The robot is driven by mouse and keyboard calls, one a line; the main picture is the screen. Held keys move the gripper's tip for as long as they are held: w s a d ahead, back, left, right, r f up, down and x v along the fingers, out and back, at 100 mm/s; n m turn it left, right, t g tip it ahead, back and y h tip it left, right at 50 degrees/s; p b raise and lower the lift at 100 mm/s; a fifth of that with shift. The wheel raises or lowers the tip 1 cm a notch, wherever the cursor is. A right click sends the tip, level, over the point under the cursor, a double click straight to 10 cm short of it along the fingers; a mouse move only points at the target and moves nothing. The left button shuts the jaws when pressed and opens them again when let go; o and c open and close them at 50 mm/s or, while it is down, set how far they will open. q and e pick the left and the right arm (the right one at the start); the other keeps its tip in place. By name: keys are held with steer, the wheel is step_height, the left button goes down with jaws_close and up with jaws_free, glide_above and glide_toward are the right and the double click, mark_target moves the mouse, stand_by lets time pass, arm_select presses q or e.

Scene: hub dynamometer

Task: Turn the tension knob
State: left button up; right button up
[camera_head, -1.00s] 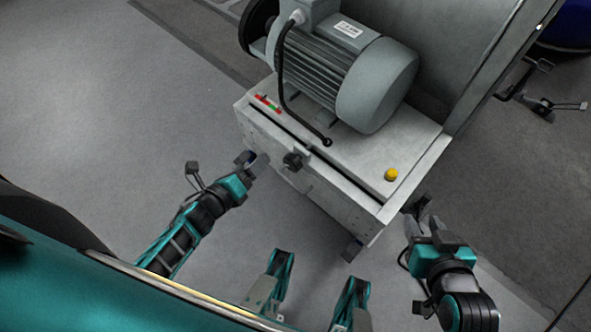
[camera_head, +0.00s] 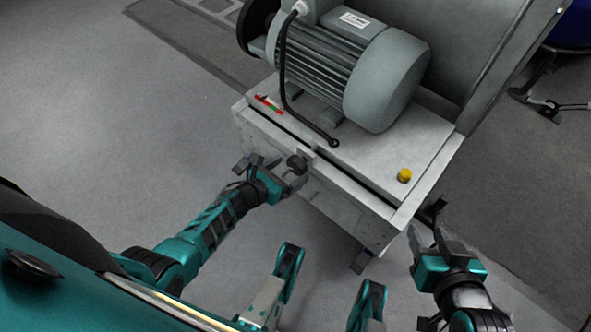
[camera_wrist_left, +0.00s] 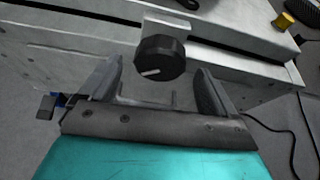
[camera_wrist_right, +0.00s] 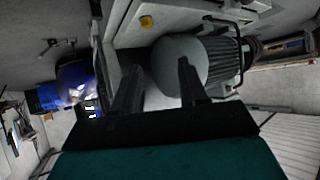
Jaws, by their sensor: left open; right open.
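The tension knob (camera_head: 297,162) is a black round knob on a small bracket at the front edge of the grey machine cabinet (camera_head: 345,195). In the left wrist view the knob (camera_wrist_left: 161,58) shows a pale pointer mark and lies between and just beyond my open fingers. My left gripper (camera_head: 284,178) is open close in front of the knob; it also shows in the left wrist view (camera_wrist_left: 160,88). No finger visibly touches the knob. My right gripper (camera_head: 432,232) is open and empty near the cabinet's right front corner; its fingers also show in the right wrist view (camera_wrist_right: 160,85).
A large grey motor (camera_head: 345,65) with a black cable stands on the cabinet top. The floor left of the cabinet is clear.

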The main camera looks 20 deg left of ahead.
mark_target(293, 169)
arm_select(q)
steer(key=shift+b+x, duration=0.6)
steer(key=shift+x, duration=1.25)
steer(key=shift+c, duration=0.5)
steer(key=c, duration=0.9)
